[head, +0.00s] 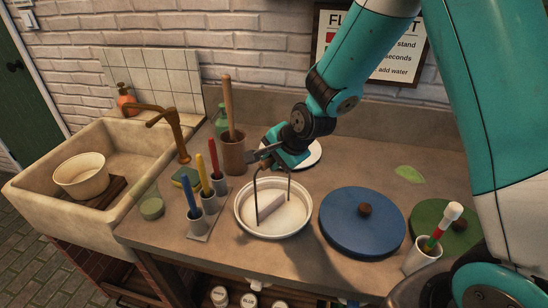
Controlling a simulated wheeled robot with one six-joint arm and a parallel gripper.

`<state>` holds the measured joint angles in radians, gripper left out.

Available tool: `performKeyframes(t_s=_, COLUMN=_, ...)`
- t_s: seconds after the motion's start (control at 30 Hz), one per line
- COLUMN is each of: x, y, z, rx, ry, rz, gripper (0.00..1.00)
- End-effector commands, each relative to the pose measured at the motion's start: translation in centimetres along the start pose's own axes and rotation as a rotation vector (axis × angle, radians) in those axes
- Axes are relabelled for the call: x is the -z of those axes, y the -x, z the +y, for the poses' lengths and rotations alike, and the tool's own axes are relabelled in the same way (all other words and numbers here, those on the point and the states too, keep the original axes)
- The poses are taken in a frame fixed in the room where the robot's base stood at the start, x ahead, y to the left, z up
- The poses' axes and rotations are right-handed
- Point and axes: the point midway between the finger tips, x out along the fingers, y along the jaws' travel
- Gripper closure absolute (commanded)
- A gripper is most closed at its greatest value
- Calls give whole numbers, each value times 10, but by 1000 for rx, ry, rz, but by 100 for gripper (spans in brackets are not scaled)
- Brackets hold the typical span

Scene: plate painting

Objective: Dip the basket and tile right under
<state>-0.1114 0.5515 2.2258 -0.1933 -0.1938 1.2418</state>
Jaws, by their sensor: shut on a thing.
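My gripper (264,157) is shut on the tall wire handle of the basket (257,190). The handle runs down into a round white basin (238,216) on the counter. A pale tile (270,206) shows at the foot of the handle, inside the basin. The basin's contents look whitish. The tile's upper part is visible; I cannot tell how much of it or of the basket's bottom lies under the surface.
A blue lid (362,224) sits close right of the basin, with a green lid (458,235) and a brush cup (423,256) beyond. Left stand a brush holder (208,218), a brown pot (233,157) and the sink (38,185). A white plate (312,154) lies behind.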

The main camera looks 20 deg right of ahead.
Motion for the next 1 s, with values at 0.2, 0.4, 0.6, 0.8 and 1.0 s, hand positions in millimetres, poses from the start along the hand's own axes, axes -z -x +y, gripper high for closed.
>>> performKeyframes(t_s=0.2, x=0, y=-12, z=8, rx=0, ry=0, rz=0, gripper=100)
performKeyframes(t_s=0.4, x=0, y=-20, z=14, rx=-1, ry=0, rz=0, gripper=100)
performKeyframes(t_s=0.6, x=0, y=-29, z=19, rx=0, ry=0, rz=0, gripper=100)
performKeyframes(t_s=0.8, x=0, y=-38, z=25, rx=1, ry=0, rz=0, gripper=100)
performKeyframes(t_s=1.0, x=0, y=-46, z=31, rx=0, ry=0, rz=0, gripper=100)
